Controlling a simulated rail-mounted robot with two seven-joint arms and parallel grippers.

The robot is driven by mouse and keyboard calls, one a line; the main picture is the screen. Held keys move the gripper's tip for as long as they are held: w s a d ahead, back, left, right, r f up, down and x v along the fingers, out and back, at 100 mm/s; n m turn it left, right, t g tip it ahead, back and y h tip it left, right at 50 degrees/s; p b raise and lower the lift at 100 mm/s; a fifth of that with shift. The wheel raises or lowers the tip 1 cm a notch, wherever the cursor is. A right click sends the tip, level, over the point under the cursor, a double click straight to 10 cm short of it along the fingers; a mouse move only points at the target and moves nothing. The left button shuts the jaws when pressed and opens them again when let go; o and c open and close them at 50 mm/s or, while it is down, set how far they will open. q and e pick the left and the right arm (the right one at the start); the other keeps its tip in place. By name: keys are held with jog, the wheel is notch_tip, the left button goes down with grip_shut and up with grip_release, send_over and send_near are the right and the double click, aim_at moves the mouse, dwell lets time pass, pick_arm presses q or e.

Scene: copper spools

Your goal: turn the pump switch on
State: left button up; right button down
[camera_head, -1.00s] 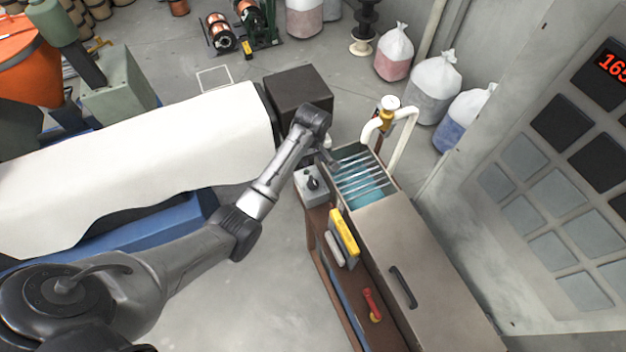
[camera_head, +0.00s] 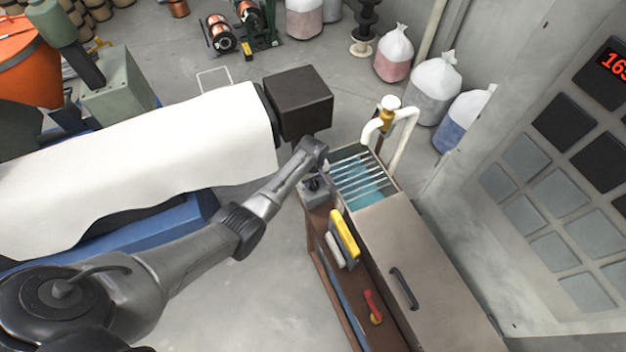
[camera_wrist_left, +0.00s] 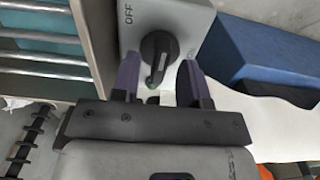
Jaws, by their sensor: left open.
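The pump switch is a black rotary knob (camera_wrist_left: 158,58) on a grey box (camera_wrist_left: 190,14), seen in the left wrist view. The word OFF is printed at the box's upper left, and a faint mark lies near the right finger. In the head view the grey box (camera_head: 316,199) sits at the tank's left corner, partly covered by my arm. My left gripper (camera_wrist_left: 160,82) is open, with one dark finger on each side of the knob. It also shows in the head view (camera_head: 315,181), over the box. I cannot tell whether the fingers touch the knob. My right gripper is not in view.
A tank with metal bars (camera_head: 362,172) over blue liquid stands right beside the box. White pipe (camera_head: 404,145) rises behind it. A yellow object (camera_head: 344,232) and a red handle (camera_head: 372,305) lie on the brown side shelf.

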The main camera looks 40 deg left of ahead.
pick_arm(q)
jog(key=shift+f, duration=0.25)
grip_shut()
dwell(0.3)
